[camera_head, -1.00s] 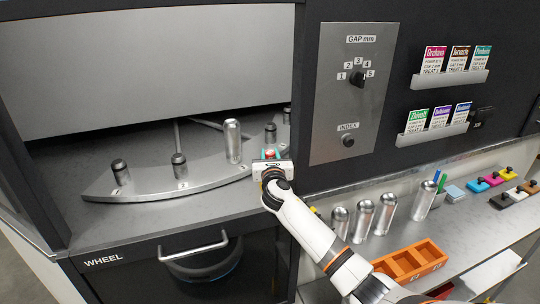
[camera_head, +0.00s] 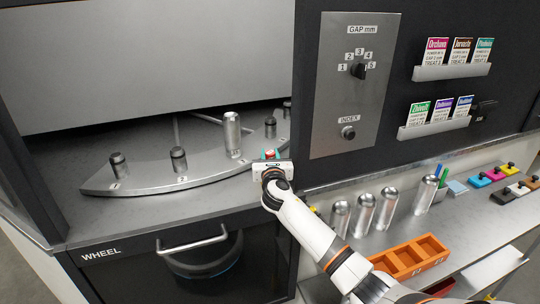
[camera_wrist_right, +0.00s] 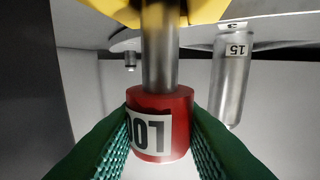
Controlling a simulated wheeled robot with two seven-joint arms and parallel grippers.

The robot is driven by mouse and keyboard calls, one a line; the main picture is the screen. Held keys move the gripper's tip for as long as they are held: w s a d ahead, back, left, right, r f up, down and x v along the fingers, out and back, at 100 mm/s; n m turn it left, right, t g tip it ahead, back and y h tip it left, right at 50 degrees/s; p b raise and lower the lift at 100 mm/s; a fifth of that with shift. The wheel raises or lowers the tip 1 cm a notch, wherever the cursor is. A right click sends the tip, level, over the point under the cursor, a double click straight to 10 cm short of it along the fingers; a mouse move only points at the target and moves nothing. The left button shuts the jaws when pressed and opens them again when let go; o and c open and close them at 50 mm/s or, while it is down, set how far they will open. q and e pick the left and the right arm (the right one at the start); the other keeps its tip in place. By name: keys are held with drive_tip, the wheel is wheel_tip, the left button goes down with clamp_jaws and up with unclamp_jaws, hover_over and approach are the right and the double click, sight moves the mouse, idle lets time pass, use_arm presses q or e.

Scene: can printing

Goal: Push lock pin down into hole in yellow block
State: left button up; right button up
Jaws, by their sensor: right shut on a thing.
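My right gripper (camera_wrist_right: 160,135) is shut on the red knob (camera_wrist_right: 160,108) of the lock pin, one green finger on each side. It also shows in the head view (camera_head: 270,158), at the right end of the curved wheel. The wrist view is upside down. The pin's bare steel shaft (camera_wrist_right: 160,55) runs from the knob towards the yellow block (camera_wrist_right: 205,8). A length of shaft is visible between knob and block. I cannot tell whether the tip is in the hole. The block is hidden in the head view. My left gripper is not in view.
The curved metal wheel (camera_head: 145,182) carries black-topped posts and a can (camera_head: 233,135). A control panel (camera_head: 350,105) stands right of the gripper. Cans (camera_head: 362,213) and an orange tray (camera_head: 402,264) are on the right counter. A can labelled 15 (camera_wrist_right: 230,80) is near the pin.

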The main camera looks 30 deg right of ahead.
drive_tip(key=shift+f+b, duration=0.8)
drive_tip(key=shift+f, duration=0.4)
drive_tip(key=o, duration=1.1)
drive_tip(key=b+v, duration=0.1)
drive_tip(key=v, duration=1.1)
drive_tip(key=shift+r, duration=0.1)
drive_tip(key=shift+s, duration=0.1)
